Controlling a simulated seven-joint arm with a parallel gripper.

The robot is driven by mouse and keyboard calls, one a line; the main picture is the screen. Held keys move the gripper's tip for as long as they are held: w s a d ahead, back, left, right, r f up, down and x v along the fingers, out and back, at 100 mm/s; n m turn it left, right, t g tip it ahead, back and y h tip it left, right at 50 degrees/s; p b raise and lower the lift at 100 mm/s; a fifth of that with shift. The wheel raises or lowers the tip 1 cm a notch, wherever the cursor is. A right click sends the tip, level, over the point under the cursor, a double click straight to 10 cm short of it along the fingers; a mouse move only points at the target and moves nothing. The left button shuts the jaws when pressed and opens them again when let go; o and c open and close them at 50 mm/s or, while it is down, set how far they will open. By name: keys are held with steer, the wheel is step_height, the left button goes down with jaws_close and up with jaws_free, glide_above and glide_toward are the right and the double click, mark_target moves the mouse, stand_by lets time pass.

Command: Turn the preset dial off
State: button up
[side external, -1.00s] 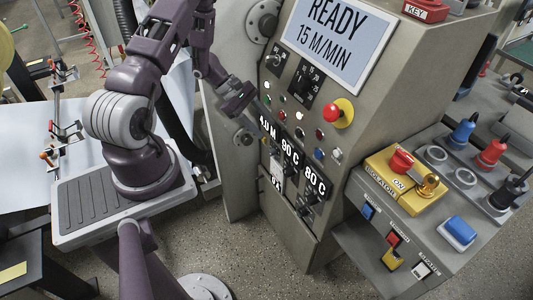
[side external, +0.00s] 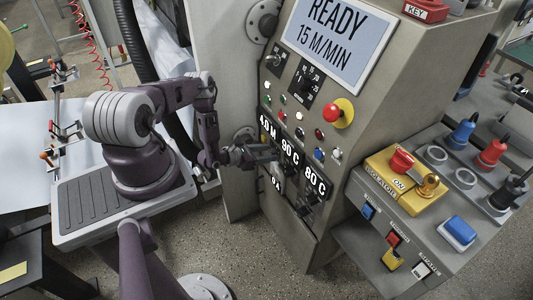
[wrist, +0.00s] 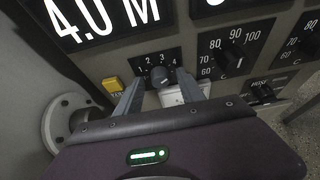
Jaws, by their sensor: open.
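A small black dial (wrist: 158,77) with a numbered scale around its top shows in the wrist view, below the 4.0 M display. I cannot read the word preset on it. My gripper (wrist: 160,84) is open, with one finger to the left of this dial and one to its right. I cannot tell whether the fingers touch it. In the side view my gripper (side external: 270,155) is close against the panel front, under the 4.0 M display (side external: 267,127), and hides the dial.
A 60–100 dial (wrist: 231,58) sits right of my gripper, with a HOSE knob (wrist: 263,92) below it. A yellow button (wrist: 113,84) is close to the left finger. A pale block (wrist: 185,93) is just below the dial. A red emergency button (side external: 333,112) is higher up.

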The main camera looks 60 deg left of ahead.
steer(key=shift+c, duration=0.3)
jaws_close()
steer(key=n+h, duration=0.1)
steer(key=n, duration=0.1)
steer(key=n+h, duration=0.3)
steer(key=n, duration=0.2)
steer(key=shift+a+f+t+h, duration=0.2)
steer(key=shift+a+t+h, duration=0.1)
steer(key=shift+a+t, duration=0.1)
stand_by(0.6)
